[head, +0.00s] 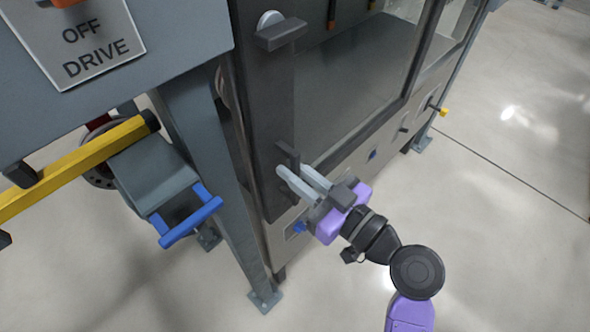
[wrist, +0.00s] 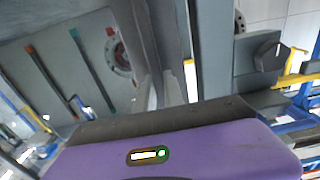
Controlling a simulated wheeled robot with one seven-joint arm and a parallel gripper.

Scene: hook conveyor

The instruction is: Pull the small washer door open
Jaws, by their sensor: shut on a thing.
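The dark grey washer door (head: 268,115) is the narrow upright panel at the near corner of the cabinet in the head view. A small dark handle (head: 287,157) stands out low on it. My gripper (head: 294,172), with pale fingers and a purple body, reaches it from the lower right and is shut on the handle. In the wrist view the fingers (wrist: 162,97) close around the lower end of a dark upright bar (wrist: 160,40). The fingers partly hide the handle. I cannot tell how far the door stands from its frame.
A grey post (head: 205,150) stands left of the door. A latch (head: 280,33) sits high on the door. Floor (head: 500,230) at the right is clear.

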